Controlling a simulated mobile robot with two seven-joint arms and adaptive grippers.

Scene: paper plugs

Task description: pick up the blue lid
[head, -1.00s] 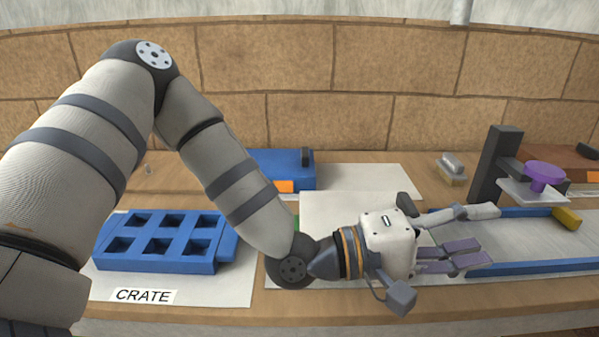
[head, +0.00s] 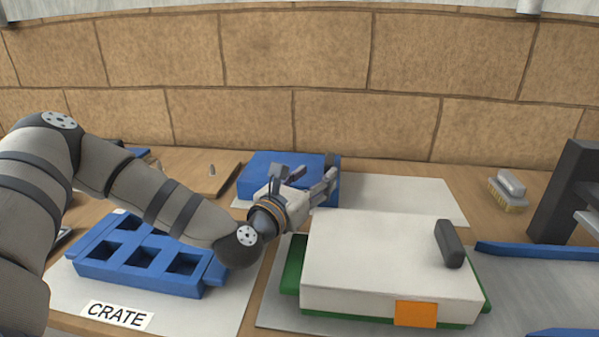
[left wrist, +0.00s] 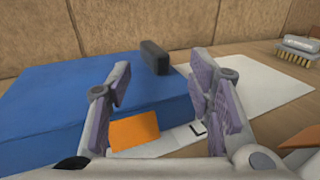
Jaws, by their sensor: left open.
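The blue lid (head: 257,169) is a flat blue block at the back of the table, with a dark upright handle (left wrist: 155,57) and an orange tag (left wrist: 135,132). It fills the left of the left wrist view (left wrist: 75,95). My left gripper (head: 314,173) is open and empty at the lid's near side, partly covering it in the head view. In the left wrist view, the spread fingers (left wrist: 163,85) frame the orange tag and the handle stands beyond them. I cannot tell whether a finger touches the lid. My right gripper is not in view.
A white block (head: 370,255) with a dark handle and orange tag sits on a green base (head: 292,270) in front right. A blue crate (head: 122,272) with square openings lies left under my arm. A brush (head: 508,192) and blue rail (head: 535,252) are at right.

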